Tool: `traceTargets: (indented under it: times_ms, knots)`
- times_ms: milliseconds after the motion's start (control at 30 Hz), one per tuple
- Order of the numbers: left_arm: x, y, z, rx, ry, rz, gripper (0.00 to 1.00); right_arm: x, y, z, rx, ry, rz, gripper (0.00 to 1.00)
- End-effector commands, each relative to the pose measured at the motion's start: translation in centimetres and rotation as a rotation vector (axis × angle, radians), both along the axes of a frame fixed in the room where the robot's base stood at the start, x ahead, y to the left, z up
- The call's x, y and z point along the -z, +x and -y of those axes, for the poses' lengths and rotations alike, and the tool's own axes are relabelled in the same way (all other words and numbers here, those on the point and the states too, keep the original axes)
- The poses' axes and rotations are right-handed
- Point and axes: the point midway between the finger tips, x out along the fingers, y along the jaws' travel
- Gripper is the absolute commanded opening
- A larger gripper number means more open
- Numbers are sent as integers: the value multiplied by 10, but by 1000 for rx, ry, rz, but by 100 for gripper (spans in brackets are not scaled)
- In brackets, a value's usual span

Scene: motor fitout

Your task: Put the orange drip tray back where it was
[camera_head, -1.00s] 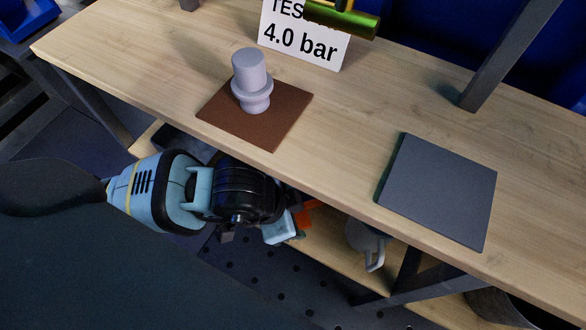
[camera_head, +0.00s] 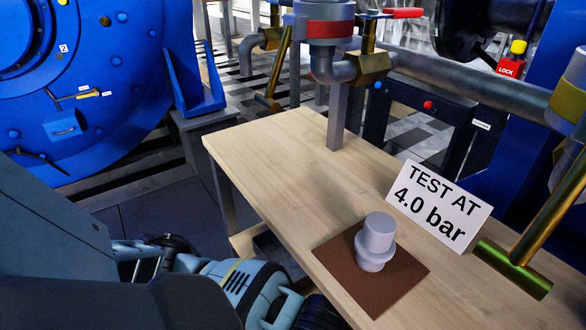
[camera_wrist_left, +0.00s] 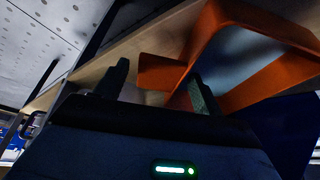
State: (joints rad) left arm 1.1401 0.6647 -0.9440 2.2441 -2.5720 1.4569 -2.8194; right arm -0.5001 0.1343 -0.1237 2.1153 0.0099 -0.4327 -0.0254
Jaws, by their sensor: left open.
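The orange drip tray (camera_wrist_left: 268,84) shows large at the upper right of the left wrist view, seen from close up. A narrower orange part of it reaches between the fingertips. My left gripper (camera_wrist_left: 158,82) is open, its two dark fingers apart with this orange part between or just beyond them. I cannot tell whether they touch it. In the head view only my left arm shows at the bottom edge. Its gripper and the tray are out of that picture. My right gripper is not in view.
A wooden bench (camera_head: 270,160) carries a brown mat (camera_head: 345,268) with a grey plug-like part (camera_head: 376,240), and a "TEST AT 4.0 bar" sign (camera_head: 438,205). A grey post (camera_head: 337,115) stands at its far end. A blue bin (camera_head: 192,85) is beyond it. The bench's left half is clear.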

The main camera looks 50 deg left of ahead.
Motion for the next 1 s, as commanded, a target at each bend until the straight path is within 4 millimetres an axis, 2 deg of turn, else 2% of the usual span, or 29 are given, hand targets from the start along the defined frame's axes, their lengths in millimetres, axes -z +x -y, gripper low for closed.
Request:
traceTargets:
  times_ms: [33,600,800,1000]
  knots:
    - [-5,-4,-6,1,2,3,69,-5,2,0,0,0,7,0]
    - [-2,-70,-74,0,3,-3,69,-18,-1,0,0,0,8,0]
    - [-2,-81,-85,0,1,-1,69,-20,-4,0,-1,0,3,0]
    - [-2,-84,-88,1,0,0,69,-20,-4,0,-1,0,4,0]
